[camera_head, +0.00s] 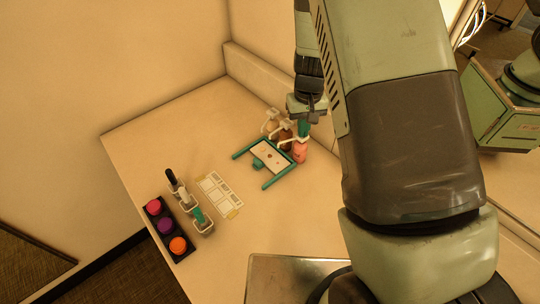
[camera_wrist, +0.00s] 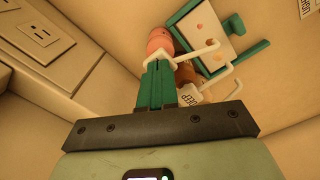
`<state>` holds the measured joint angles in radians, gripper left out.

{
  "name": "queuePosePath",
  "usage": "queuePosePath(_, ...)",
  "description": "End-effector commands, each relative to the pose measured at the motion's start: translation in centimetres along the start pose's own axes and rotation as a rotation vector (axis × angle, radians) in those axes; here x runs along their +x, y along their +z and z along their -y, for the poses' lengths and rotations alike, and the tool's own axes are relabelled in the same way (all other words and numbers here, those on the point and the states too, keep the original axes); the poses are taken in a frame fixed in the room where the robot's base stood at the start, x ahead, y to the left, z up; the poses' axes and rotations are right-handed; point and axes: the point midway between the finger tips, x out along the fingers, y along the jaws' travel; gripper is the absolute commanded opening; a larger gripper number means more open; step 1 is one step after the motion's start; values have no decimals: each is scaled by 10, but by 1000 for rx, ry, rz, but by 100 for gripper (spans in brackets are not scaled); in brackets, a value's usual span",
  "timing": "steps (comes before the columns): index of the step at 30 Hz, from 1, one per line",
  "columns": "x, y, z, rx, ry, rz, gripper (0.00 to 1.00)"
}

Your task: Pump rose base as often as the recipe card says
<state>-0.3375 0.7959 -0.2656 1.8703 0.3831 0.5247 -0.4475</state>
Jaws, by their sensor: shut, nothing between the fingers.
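A pink bottle (camera_head: 300,153) with a white pump top stands at the right end of a short row of pump bottles in the head view. It also shows in the wrist view (camera_wrist: 158,38), with its white spout (camera_wrist: 207,50) pointing right. My gripper (camera_head: 304,130) is shut and empty, its teal fingertips directly over this pump's top. In the wrist view the fingers (camera_wrist: 155,72) overlap the pump head; I cannot tell whether they press on it. A pale card (camera_head: 219,192) with printed boxes lies on the table; its writing is too small to read.
A teal frame with a pale plate (camera_head: 268,155) stands in front of the bottles. A brown bottle (camera_head: 284,137) is beside the pink one. A black tray (camera_head: 166,226) with pink, purple and orange discs and a rack of upright tools (camera_head: 188,200) are at left.

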Motion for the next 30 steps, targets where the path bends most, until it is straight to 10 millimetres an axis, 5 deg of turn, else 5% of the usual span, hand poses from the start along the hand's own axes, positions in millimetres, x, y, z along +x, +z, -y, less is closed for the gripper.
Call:
queuePosePath(14, 6, 0, 1, -1, -1, 1, 0)
queuePosePath(30, -20, 0, 0, -1, 0, 0, 0)
